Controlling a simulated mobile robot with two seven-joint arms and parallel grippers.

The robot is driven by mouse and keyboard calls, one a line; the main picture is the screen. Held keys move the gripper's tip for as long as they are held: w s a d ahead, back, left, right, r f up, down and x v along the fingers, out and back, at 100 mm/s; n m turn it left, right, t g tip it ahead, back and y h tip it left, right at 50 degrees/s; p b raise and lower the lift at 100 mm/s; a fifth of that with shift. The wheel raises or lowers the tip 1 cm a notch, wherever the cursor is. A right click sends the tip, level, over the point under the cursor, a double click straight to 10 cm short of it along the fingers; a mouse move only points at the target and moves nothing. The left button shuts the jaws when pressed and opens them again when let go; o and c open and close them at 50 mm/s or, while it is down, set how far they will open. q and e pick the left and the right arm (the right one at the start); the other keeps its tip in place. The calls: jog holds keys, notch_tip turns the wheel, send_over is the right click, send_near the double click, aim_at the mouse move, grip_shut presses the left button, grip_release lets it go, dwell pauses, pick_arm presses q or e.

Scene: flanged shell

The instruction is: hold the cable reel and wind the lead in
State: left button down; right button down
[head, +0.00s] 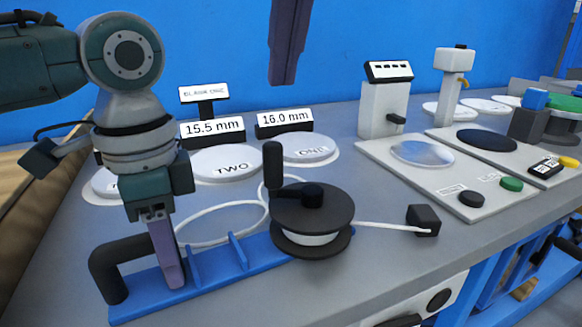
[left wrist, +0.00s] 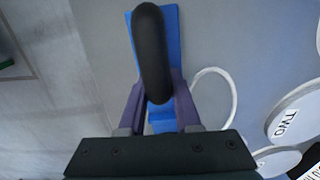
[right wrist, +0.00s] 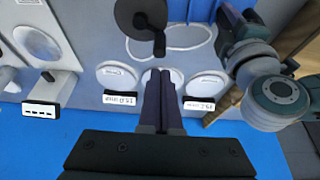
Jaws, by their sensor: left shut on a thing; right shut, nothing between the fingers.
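The cable reel has a black spool (head: 335,207) on a blue base (head: 210,285). A crank with an upright black knob (head: 272,163) sits on top. The white lead (head: 375,225) runs right from the drum to a black plug (head: 423,220) on the table. My left gripper (head: 168,270) is shut on the black handle (head: 107,278) at the base's left end; the handle lies between its fingers in the left wrist view (left wrist: 150,50). My right gripper (head: 284,75) is shut and empty, raised behind the reel, apart from the crank, which shows in the right wrist view (right wrist: 159,44).
A white loop (head: 225,238) lies behind the base. White discs (head: 228,165) with size signs (head: 212,129) stand behind it. To the right are a grey panel with buttons (head: 471,199) and a dispenser-like post (head: 383,105). The table's front edge is near the reel.

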jog(key=shift+f, duration=2.45)
jog(key=shift+f, duration=0.1)
jog(key=shift+f, duration=3)
jog(key=shift+r, duration=0.15)
notch_tip(320, 180, up, 9)
pick_arm(q)
jog(key=c, duration=0.5)
grip_release()
